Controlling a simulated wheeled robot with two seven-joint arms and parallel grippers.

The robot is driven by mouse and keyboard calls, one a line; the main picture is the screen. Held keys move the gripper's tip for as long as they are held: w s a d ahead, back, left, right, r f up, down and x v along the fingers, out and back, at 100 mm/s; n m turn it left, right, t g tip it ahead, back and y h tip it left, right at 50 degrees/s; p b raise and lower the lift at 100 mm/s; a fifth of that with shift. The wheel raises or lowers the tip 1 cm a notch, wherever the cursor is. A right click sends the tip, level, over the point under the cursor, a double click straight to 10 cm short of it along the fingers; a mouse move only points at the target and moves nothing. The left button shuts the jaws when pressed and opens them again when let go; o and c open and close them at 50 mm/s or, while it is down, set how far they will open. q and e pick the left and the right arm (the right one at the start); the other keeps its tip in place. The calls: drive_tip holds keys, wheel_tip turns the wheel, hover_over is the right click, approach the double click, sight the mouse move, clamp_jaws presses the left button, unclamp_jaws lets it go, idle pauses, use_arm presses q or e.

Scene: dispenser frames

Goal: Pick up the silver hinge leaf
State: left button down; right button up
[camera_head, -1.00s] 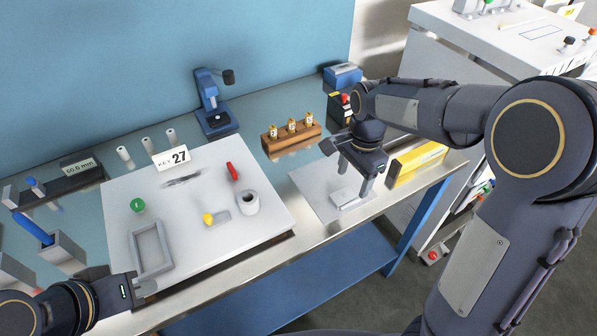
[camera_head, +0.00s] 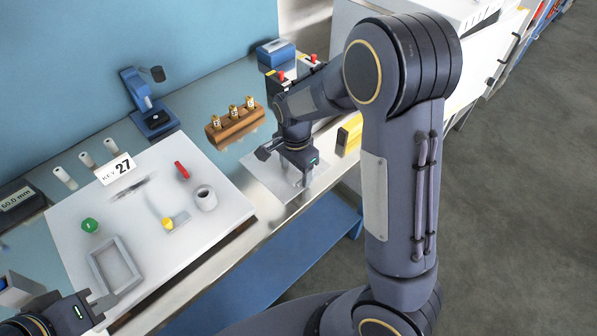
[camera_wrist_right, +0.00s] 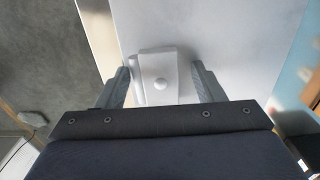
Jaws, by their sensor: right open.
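A pale silver plate with a small round knob, which looks like the hinge leaf, lies on a white sheet (camera_head: 262,172). In the right wrist view this silver hinge leaf (camera_wrist_right: 160,72) sits between the two fingers of my right gripper (camera_wrist_right: 161,80), with small gaps at its sides. In the head view my right gripper (camera_head: 287,172) is low over the sheet, open, and hides most of the leaf. My left gripper (camera_head: 105,302) is at the lower left, near the grey frame; its opening does not show clearly.
A white board (camera_head: 205,235) holds a grey rectangular frame (camera_head: 116,265), a green knob (camera_head: 90,225), a yellow-topped part (camera_head: 168,223), a grey cup (camera_head: 205,198) and a red piece (camera_head: 182,170). A wooden block (camera_head: 235,123) with brass pieces stands behind. A yellow box (camera_head: 349,133) is right of my right gripper.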

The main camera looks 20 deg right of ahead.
drive_tip(key=c, duration=1.1)
